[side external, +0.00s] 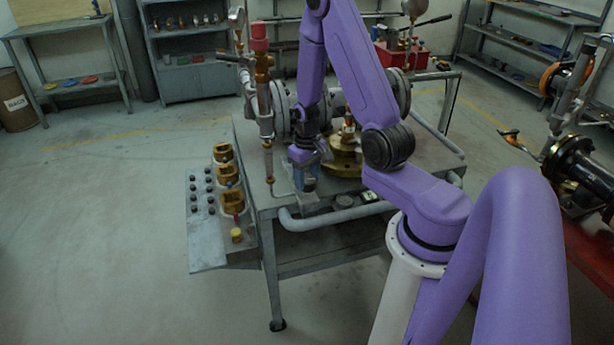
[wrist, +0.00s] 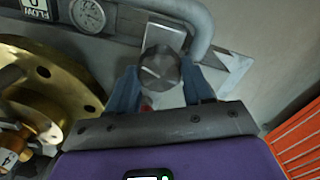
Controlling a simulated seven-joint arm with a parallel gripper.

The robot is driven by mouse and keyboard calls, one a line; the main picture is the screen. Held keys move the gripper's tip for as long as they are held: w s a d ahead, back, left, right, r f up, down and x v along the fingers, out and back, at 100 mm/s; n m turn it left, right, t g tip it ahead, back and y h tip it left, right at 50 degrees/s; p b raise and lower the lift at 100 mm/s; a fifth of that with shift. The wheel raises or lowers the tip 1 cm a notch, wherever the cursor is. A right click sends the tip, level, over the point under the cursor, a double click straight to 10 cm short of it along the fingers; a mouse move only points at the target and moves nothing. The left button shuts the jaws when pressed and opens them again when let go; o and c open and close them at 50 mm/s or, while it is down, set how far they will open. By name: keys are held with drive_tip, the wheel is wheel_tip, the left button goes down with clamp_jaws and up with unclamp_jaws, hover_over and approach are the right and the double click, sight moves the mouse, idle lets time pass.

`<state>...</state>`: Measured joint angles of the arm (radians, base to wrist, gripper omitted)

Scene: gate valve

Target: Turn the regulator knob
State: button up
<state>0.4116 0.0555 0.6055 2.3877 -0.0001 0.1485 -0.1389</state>
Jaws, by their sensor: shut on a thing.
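The regulator knob (wrist: 160,66) is a round, dark grey knob on a pale square plate (wrist: 165,33), seen in the wrist view. My gripper (wrist: 159,76) has its two blue fingers on the left and right of the knob and is shut on it. In the side view, my gripper (side external: 304,182) points down at the front part of the grey workbench (side external: 262,205). The knob is hidden behind the gripper there.
A brass flange (wrist: 42,85) lies left of my gripper in the wrist view. A dial gauge (wrist: 88,14) and a FLOW label (wrist: 36,9) are at upper left. A grey pipe (wrist: 197,22) bends close behind the knob. A red-topped vertical valve (side external: 260,75) stands left of my arm.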

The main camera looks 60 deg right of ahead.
drive_tip(key=m, duration=0.5)
drive_tip(key=shift+m, duration=0.3)
drive_tip(key=m, duration=1)
drive_tip(key=shift+m, duration=2.7)
drive_tip(key=o, duration=1)
drive_tip(key=shift+o, duration=0.2)
